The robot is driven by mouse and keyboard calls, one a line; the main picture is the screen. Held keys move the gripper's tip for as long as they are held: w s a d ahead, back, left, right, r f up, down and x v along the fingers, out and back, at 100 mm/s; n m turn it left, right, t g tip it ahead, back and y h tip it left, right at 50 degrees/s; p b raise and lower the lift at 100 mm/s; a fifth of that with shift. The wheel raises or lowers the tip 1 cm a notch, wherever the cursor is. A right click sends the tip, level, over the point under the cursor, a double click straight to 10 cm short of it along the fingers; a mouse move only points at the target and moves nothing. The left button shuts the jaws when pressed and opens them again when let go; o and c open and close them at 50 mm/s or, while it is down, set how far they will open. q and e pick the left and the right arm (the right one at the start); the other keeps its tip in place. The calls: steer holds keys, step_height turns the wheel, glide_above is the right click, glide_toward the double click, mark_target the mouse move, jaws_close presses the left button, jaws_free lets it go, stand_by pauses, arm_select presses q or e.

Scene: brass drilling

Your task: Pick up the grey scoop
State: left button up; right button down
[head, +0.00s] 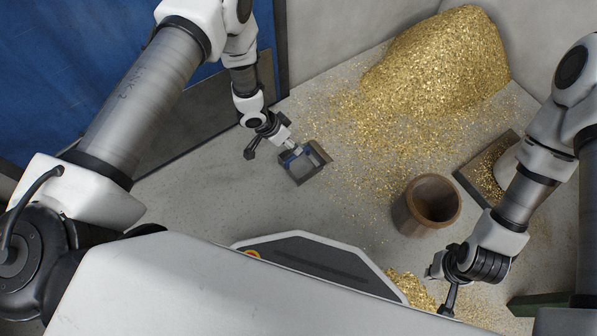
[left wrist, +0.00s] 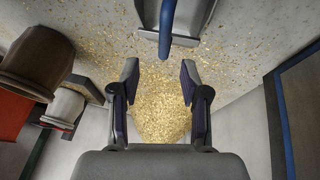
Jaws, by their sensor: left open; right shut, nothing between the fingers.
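The grey scoop (head: 313,165) lies on the floor near the middle of the head view, an open box-like pan with a blue handle. It also shows at the top of the left wrist view (left wrist: 200,20), its blue handle (left wrist: 167,22) hanging toward the space between my fingers. My left gripper (head: 268,140) is open just left of the scoop in the head view; its fingers (left wrist: 158,68) hold nothing. Contact with the handle cannot be made out. My right gripper (head: 447,287) is shut and empty at the lower right, near a small patch of brass chips.
A large pile of brass chips (head: 440,55) fills the back corner, with loose chips spread around it. A brown round pot (head: 408,212) stands right of centre, beside a dark tray (head: 466,178) holding a white container. Floor left of the scoop is clear.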

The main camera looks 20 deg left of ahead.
arm_select(q)
steer(key=b+x, duration=0.1)
steer(key=x, duration=0.1)
steer(key=b+x, duration=0.2)
steer(key=x, duration=0.1)
steer(key=a+b+x, duration=0.1)
steer(key=b+x, duration=0.1)
steer(key=shift+w+d+f, duration=0.1)
steer(key=shift+d+f, duration=0.05)
steer(key=shift+f, duration=0.35)
steer(key=shift+d+f, duration=0.2)
steer(key=shift+f, duration=0.1)
steer(key=shift+w+r, duration=0.1)
jaws_close()
